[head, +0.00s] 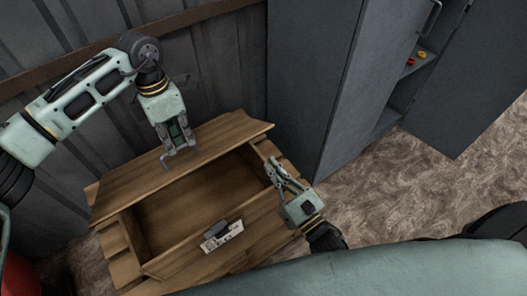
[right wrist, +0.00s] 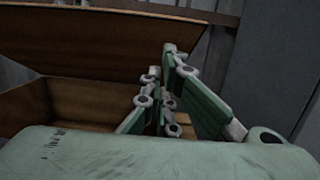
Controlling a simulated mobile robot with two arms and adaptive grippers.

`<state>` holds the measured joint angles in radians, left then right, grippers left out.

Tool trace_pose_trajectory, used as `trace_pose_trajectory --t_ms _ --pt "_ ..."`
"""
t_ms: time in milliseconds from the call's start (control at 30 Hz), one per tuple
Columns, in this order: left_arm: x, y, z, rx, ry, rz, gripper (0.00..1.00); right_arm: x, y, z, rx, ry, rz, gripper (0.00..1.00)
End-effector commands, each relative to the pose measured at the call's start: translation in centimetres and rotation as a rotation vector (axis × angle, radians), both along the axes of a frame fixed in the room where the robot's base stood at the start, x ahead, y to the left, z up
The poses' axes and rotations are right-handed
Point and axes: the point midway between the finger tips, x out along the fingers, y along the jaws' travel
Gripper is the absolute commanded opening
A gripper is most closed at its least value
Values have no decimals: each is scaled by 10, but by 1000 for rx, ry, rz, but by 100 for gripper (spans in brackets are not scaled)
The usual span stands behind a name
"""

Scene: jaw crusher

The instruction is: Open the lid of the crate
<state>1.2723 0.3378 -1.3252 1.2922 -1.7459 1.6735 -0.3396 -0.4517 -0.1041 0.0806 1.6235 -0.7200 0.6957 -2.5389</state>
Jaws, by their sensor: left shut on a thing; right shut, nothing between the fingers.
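The wooden crate (head: 262,215) stands on the floor against the wall, and its dark inside shows. Its lid (head: 120,190) is raised and tilted up at the back; the lid's brown underside (right wrist: 70,45) shows in the right wrist view. My left gripper (head: 180,158) is shut at the lid, over its middle; the exact contact is hard to see. My right gripper (head: 272,165) is shut and empty over the crate's right end. It also shows in the right wrist view (right wrist: 168,65), in front of the open crate.
A latch (head: 215,229) and a white label (head: 222,238) are on the crate's front. A ribbed metal wall (head: 215,60) is behind. Bare floor (head: 400,180) lies to the right.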

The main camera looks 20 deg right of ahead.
Motion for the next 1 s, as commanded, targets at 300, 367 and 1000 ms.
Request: trace_pose_trajectory --t_ms 300,367,1000 --pt "8 8 -6 13 -21 10 0 34 11 27 0 1 1 0" --pt "8 8 -6 13 -21 10 0 37 12 31 0 0 1 0" --pt "8 8 -6 13 -21 10 0 48 16 53 2 -2 0 0"
